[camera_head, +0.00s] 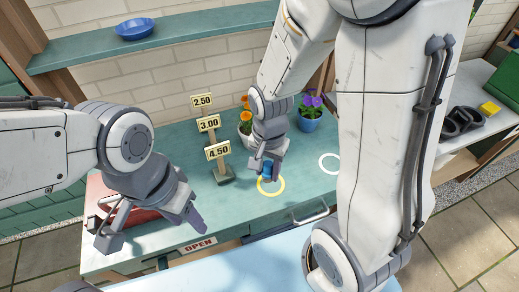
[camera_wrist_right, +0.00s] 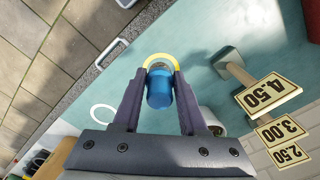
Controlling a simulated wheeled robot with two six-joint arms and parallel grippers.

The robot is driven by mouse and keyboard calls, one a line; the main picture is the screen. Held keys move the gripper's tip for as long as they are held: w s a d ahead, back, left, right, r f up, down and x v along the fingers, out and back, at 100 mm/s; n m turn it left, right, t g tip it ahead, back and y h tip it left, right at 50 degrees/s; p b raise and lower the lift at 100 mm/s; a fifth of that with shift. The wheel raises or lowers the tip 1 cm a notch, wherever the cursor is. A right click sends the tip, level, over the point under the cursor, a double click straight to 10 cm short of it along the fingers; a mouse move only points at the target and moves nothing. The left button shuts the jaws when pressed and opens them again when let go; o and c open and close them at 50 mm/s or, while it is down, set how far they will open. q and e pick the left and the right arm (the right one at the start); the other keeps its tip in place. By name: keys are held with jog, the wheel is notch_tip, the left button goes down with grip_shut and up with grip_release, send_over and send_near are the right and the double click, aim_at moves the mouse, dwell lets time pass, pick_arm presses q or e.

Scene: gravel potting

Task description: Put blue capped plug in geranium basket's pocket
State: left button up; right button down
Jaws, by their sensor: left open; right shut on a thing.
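My right gripper (camera_head: 265,168) is shut on the blue capped plug (camera_head: 267,173), just above the yellow ring on the green counter. In the right wrist view the plug (camera_wrist_right: 159,92) shows as a blue cylinder with a greyish far end, held between the two fingers, with the yellow ring behind it. My left gripper (camera_head: 152,228) is open and empty over the counter's front left part. I cannot pick out a geranium basket or its pocket in either view.
The counter bears a yellow ring (camera_head: 282,188), a white ring (camera_head: 337,168), a price sign stand (camera_head: 223,176), a red object (camera_head: 132,216) partly behind my left gripper, and pots with orange flowers (camera_head: 245,139) and purple flowers (camera_head: 310,123). A blue bowl (camera_head: 135,29) sits on the shelf.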

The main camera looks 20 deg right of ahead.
jog(key=w+d+f, duration=0.1)
jog(key=w+f, duration=0.1)
jog(key=w, duration=0.1)
jog(key=w+d+f+p, duration=0.1)
jog(key=w+f, duration=0.1)
jog(key=w, duration=0.1)
jog(key=w+d+f+p, duration=0.1)
jog(key=w+f, duration=0.1)
jog(key=w, duration=0.2)
jog(key=shift+d+f, duration=0.2)
jog(key=shift+d, duration=0.15)
jog(key=shift+w+f, duration=0.15)
jog(key=shift+f, duration=0.05)
notch_tip(320, 180, down, 3)
jog(key=shift+f+p, duration=0.1)
jog(key=shift+p, duration=0.4)
jog(key=shift+f, duration=0.25)
jog(key=shift+f, duration=0.15)
jog(key=shift+c, duration=2.2)
grip_release()
